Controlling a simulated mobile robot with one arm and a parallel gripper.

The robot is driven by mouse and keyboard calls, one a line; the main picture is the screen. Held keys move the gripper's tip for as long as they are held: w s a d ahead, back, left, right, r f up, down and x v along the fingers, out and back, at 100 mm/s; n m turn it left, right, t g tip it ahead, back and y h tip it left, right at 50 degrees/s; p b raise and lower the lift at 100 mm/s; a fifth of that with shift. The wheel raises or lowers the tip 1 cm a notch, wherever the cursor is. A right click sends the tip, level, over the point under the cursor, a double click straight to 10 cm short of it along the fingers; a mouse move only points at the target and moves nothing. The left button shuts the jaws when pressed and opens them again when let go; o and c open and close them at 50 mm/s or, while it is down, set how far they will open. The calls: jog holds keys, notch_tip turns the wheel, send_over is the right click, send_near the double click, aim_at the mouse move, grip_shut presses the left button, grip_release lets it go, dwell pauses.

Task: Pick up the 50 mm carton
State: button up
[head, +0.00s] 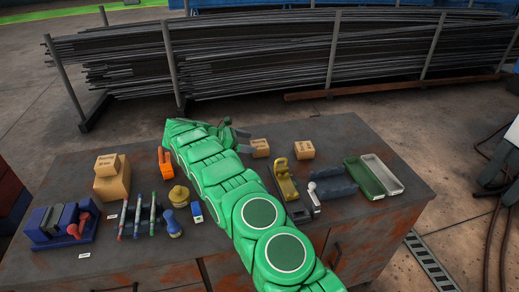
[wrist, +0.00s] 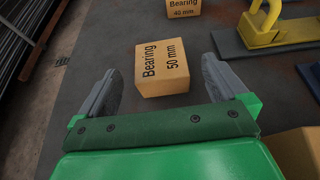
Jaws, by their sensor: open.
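The 50 mm carton (wrist: 163,68), a tan box printed "Bearing 50 mm", lies between my gripper's two spread fingers in the wrist view, towards and just beyond their tips. There is a gap on each side, and the fingers do not appear to touch it. My gripper (wrist: 161,80) is open and empty. In the head view the carton (head: 261,148) appears to be the tan box just right of my gripper (head: 242,140), near the back of the bench. My green arm hides part of the bench there.
A "Bearing 40 mm" carton (wrist: 183,8) stands beyond, and a yellow clamp (wrist: 264,22) is at upper right. Another tan box (wrist: 299,151) is close by at lower right. The bench edge lies to the left. Green and grey trays (head: 381,175) stand at the bench's right.

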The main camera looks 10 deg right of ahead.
aim_at(258, 144)
jog(key=shift+f+x, duration=0.2)
jog(key=shift+x, duration=3.3)
jog(key=c, duration=1.1)
jog(key=shift+c, duration=0.5)
